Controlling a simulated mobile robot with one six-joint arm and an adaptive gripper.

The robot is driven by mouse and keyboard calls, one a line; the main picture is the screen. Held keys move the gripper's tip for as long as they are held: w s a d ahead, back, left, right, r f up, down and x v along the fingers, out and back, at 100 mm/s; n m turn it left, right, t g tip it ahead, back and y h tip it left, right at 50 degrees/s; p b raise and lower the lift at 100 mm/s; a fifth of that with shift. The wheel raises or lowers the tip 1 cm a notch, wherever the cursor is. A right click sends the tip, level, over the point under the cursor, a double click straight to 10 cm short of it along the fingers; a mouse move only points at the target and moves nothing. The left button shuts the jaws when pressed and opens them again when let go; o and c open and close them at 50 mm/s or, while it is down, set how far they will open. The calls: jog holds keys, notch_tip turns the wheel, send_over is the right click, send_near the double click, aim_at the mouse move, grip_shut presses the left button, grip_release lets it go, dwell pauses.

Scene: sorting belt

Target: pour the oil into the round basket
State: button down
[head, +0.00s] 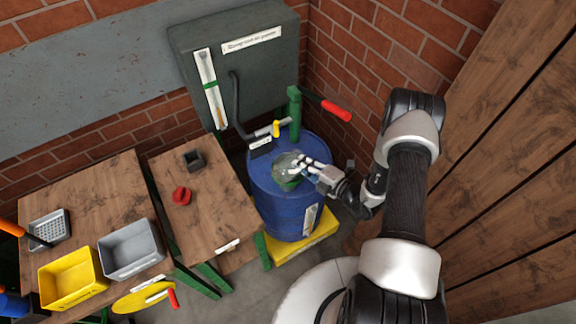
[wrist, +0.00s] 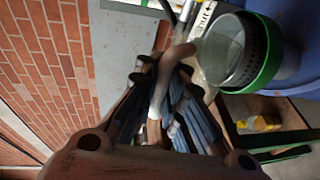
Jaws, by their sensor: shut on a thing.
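A clear round vessel (head: 287,163) is over the top of the blue drum (head: 272,205), with green showing below it. In the wrist view the clear vessel (wrist: 221,48) overlaps a round green rim with a dark slotted wall (wrist: 266,55), which looks like the round basket. I cannot tell whether the vessel is inside it or in front of it. My gripper (head: 308,167) reaches in from the right, beside the vessel. Its fingers (wrist: 160,100) are shut on a pale curved handle (wrist: 163,82); its join to the vessel is unclear. I cannot make out any oil.
A green hand pump (head: 295,105) with a red grip and a small yellow piece (head: 276,129) stand behind on the drum. The drum is on a yellow base (head: 318,243). A wooden table (head: 211,225) at left carries a red part (head: 181,195). Plank wall stands at right.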

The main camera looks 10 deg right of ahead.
jog(key=s+a+f+n+b, duration=0.1)
jog(key=n+b, duration=0.3)
jog(key=b, duration=0.1)
jog(key=s+a+f+n+t+h+b, duration=0.1)
jog(key=s+n+b, duration=0.1)
jog(key=b, duration=0.3)
jog(key=s+a+f+n+h+b, duration=0.1)
jog(key=n+b, duration=0.4)
jog(key=b, duration=0.1)
jog(key=shift+s+a+n+t, duration=0.3)
jog(key=shift+t, duration=0.1)
jog(key=f+b, duration=0.1)
jog(key=s+a+n+b, duration=0.1)
jog(key=b, duration=0.1)
jog(key=f+b, duration=0.1)
jog(key=b, duration=0.1)
jog(key=shift+s+a+f+n, duration=0.25)
jog(key=shift+f+n, duration=0.05)
jog(key=shift+n, duration=0.1)
notch_tip(320, 180, up, 8)
jog(key=n+t+y+p, duration=0.1)
jog(key=n+y+p, duration=0.1)
jog(key=n+p, duration=0.2)
send_over(284, 184)
jog(key=s+d, duration=0.2)
jog(key=d, duration=0.2)
jog(key=shift+s+a+f, duration=0.1)
jog(key=shift+a+f, duration=0.1)
jog(key=shift+f, duration=0.05)
